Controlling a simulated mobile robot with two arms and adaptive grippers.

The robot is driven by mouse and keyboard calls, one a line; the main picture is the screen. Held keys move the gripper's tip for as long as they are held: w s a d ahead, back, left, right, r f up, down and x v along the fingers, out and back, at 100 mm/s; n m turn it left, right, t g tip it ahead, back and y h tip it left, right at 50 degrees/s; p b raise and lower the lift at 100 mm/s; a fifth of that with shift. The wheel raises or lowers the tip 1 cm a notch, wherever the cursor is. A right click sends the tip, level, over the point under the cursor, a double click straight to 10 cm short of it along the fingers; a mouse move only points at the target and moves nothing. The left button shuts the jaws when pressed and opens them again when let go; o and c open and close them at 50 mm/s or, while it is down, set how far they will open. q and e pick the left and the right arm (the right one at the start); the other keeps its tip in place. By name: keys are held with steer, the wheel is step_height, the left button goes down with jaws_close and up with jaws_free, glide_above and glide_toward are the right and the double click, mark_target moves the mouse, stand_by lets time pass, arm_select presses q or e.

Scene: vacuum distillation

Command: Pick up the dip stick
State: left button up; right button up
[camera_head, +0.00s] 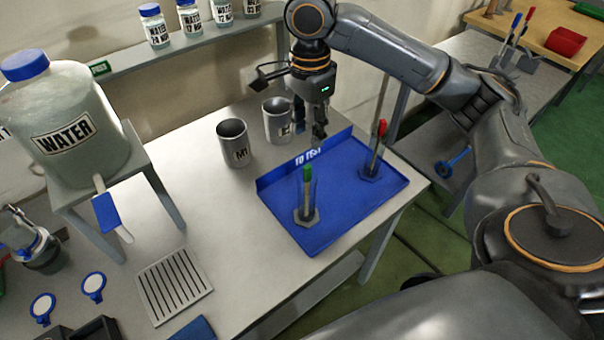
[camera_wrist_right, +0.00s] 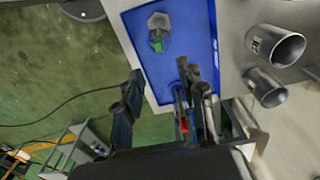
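Two thin sticks stand upright in clear cylinders on the blue tray (camera_head: 340,205): one with a green top (camera_head: 307,174) at the front and one with a red top (camera_head: 382,128) at the back right. The frames do not show which is the dip stick. My right gripper (camera_head: 312,122) is open and empty, above the tray's back edge near the mugs. In the right wrist view its fingers (camera_wrist_right: 163,88) are spread; the red top (camera_wrist_right: 183,125) shows beside the right-hand finger, and the green top (camera_wrist_right: 158,46) lies beyond. My left gripper is not in view.
Two grey metal mugs (camera_head: 233,143) stand left of the tray. A large water jug (camera_head: 65,120) with a tap stands on a stand at the left. A slotted grey plate (camera_head: 174,286) lies at the front. The tabletop between plate and mugs is clear.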

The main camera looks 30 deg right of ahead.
glide_above(308, 166)
step_height(308, 166, down, 6)
steer(key=shift+d+r+p, duration=0.15)
steer(key=shift+r+p, duration=0.1)
steer(key=shift+p, duration=0.15)
steer(key=shift+w+f, duration=0.1)
steer(key=shift+f, duration=0.5)
step_height(308, 166, down, 4)
steer(key=shift+r+p, duration=0.25)
steer(key=shift+p, duration=0.6)
steer(key=shift+f, duration=0.45)
jaws_close()
